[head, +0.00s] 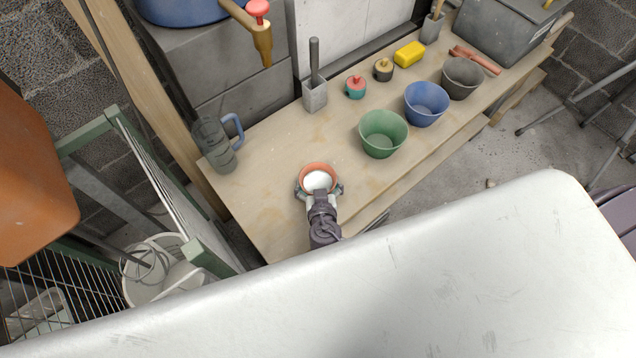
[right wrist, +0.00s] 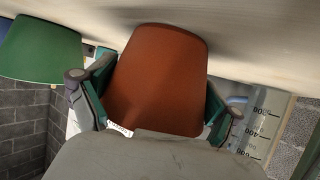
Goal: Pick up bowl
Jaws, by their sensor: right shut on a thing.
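An orange-brown bowl (head: 318,168) with a pale inside is at the front of the wooden bench, near its left part. My right gripper (head: 320,188) is around it, with a finger on each side. In the right wrist view the bowl (right wrist: 158,80) fills the space between the two fingers of the right gripper (right wrist: 150,95). I cannot tell whether the bowl touches the bench. A green bowl (head: 382,135), a blue bowl (head: 426,105) and a grey bowl (head: 462,78) stand in a row to its right. My left gripper is not in view.
A grey measuring jug (head: 216,150) with a blue handle stands at the bench's left end. The wooden bench (head: 270,150) is bare left of the orange-brown bowl.

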